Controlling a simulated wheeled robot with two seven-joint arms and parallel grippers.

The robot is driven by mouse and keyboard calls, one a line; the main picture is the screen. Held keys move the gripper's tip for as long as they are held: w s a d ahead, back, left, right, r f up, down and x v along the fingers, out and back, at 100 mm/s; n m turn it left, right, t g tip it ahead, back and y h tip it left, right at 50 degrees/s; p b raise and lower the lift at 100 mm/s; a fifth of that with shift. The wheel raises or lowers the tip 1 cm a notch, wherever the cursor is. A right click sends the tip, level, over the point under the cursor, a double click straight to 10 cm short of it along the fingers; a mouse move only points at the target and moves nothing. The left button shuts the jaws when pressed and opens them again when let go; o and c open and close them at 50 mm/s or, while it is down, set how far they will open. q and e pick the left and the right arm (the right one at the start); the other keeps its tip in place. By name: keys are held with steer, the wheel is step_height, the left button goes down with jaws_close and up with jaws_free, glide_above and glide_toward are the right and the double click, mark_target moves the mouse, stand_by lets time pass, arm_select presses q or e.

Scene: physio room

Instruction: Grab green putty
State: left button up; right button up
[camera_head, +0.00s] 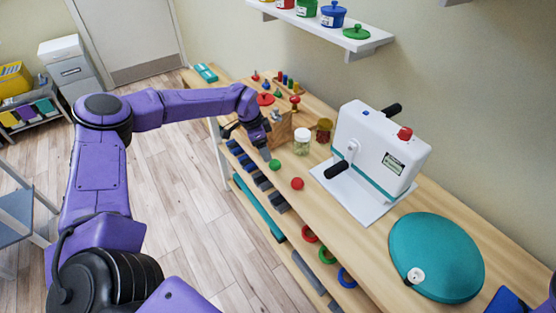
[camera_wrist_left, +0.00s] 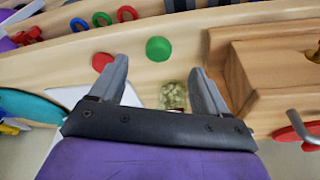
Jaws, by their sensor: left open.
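The green putty (camera_head: 274,164) is a small round green lump on the wooden table, near its front edge. In the left wrist view the green putty (camera_wrist_left: 159,48) lies just beyond the fingertips, roughly centred between them. My left gripper (camera_head: 264,150) is above the table close to the putty. In the wrist view the left gripper (camera_wrist_left: 160,66) is open with two grey fingers apart and nothing held between them. A red lump (camera_head: 297,183) lies beside the green one, and it also shows in the wrist view (camera_wrist_left: 101,62). My right gripper is not in view.
A lidded clear jar (camera_head: 302,142) stands just behind the putty; a wooden box (camera_head: 282,128) is beside it. A white crank machine (camera_head: 380,150) and a teal disc (camera_head: 437,257) fill the right side. A wall shelf (camera_head: 340,42) holds coloured pots.

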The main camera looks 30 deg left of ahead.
mark_target(275, 162)
arm_select(q)
steer(key=p+x, duration=0.1)
steer(key=x, duration=0.4)
steer(key=w+d+p+x, duration=0.1)
steer(key=x, duration=0.1)
steer(key=shift+f+p, duration=0.15)
steer(key=shift+p, duration=0.2)
steer(key=shift+f, duration=0.1)
steer(key=c, duration=1.1)
